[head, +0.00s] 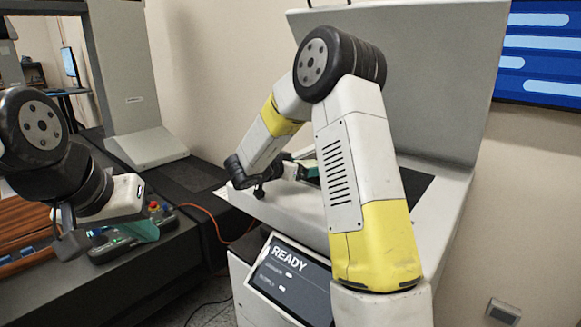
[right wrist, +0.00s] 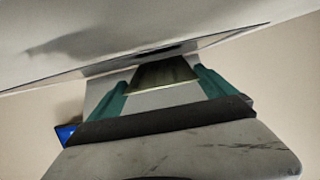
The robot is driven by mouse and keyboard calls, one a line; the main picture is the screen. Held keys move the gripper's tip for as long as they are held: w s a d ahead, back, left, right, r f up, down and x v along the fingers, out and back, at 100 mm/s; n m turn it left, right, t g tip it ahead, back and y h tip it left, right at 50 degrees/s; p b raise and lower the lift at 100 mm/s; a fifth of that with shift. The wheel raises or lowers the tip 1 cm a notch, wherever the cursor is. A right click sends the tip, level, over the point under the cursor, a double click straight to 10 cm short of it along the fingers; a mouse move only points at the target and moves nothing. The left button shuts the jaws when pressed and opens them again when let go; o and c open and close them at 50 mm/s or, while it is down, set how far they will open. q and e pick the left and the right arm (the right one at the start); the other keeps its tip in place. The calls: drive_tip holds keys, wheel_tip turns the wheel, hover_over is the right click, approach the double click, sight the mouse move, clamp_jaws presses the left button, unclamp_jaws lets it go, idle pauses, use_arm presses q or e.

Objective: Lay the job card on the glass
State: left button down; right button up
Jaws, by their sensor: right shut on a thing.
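My right gripper (head: 312,170) is over the white flatbed machine, partly hidden behind my own arm. In the right wrist view its two teal fingers (right wrist: 160,88) are shut on a dark flat piece with a pale near edge, which I take as the job card (right wrist: 160,74). The card cannot be made out clearly in the head view. The glass (head: 418,186) is a dark panel in the machine's top, to the right of the gripper and partly covered by my arm. My left gripper (head: 143,232) hangs over the dark bench at left; its finger gap is unclear.
The machine's grey lid (head: 430,85) stands raised behind the glass. A screen (head: 290,280) reading READY is on its front. A control box (head: 130,240) with coloured buttons lies on the dark bench, with an orange cable (head: 212,222). A grey gantry column (head: 130,80) stands behind.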

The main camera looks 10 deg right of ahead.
drive_tip(key=shift+d+f, duration=0.15)
drive_tip(key=shift+f, duration=0.1)
drive_tip(key=o, duration=0.6)
drive_tip(key=shift+c, duration=0.2)
drive_tip(key=shift+s, duration=0.1)
drive_tip(key=v, duration=0.8)
drive_tip(key=shift+r, duration=0.2)
